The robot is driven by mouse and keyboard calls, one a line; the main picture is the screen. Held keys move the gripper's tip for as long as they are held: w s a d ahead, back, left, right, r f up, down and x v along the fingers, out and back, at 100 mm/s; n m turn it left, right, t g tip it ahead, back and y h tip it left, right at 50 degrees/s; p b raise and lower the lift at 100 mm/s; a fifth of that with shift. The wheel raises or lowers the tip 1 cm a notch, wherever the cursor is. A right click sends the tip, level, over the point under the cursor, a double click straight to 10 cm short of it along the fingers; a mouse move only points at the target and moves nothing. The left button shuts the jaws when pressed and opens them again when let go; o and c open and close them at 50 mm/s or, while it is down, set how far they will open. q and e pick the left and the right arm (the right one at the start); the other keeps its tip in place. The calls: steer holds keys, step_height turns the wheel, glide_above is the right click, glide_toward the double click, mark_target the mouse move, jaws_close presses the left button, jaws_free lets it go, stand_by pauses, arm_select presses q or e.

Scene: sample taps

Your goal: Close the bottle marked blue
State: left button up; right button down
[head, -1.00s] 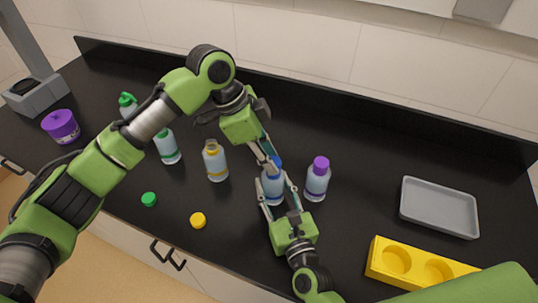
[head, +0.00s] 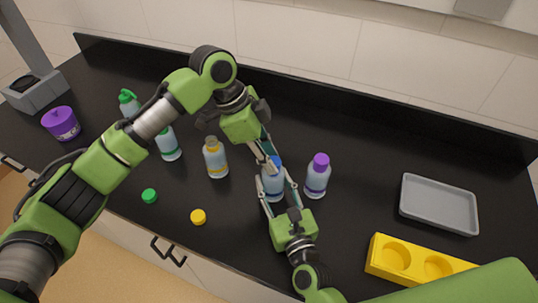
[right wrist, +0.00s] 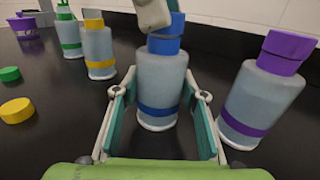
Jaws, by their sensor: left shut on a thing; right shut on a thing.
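The blue-banded bottle (head: 273,184) stands upright on the black counter, and it also shows in the right wrist view (right wrist: 162,85). Its blue cap (right wrist: 172,24) is on top of the neck; I cannot tell how tightly it sits. My left gripper (head: 270,161) reaches down from above and is shut on the blue cap; one pale fingertip hides part of it in the right wrist view. My right gripper (head: 275,191) is shut around the bottle's body from the near side, with a finger along each side in the right wrist view (right wrist: 160,95).
A purple-capped bottle (head: 317,177) stands close on the right. An open yellow-banded bottle (head: 216,160) and a green-banded bottle (head: 168,145) stand left. A green cap (head: 149,196) and yellow cap (head: 198,217) lie in front. A grey tray (head: 438,228) and yellow block (head: 405,272) are right.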

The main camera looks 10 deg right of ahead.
arm_select(q)
steer(key=m, duration=0.2)
steer(key=m+g, duration=0.1)
steer(key=m, duration=0.1)
steer(key=m+g+y, duration=0.1)
steer(key=m, duration=0.1)
steer(key=shift+w+d+m, duration=0.2)
steer(key=shift+w+m, duration=0.1)
steer(key=shift+w, duration=0.05)
steer(key=m+g+y, duration=0.1)
steer(key=m, duration=0.2)
steer(key=shift+w+d+m, duration=0.1)
steer(key=shift+d+m, duration=0.05)
steer(key=shift+m, duration=0.25)
steer(key=shift+m+y, duration=0.5)
steer(key=shift+m, duration=0.4)
steer(key=o, duration=0.7)
steer(key=shift+r, duration=0.1)
step_height(320, 180, up, 4)
steer(key=shift+r, duration=0.15)
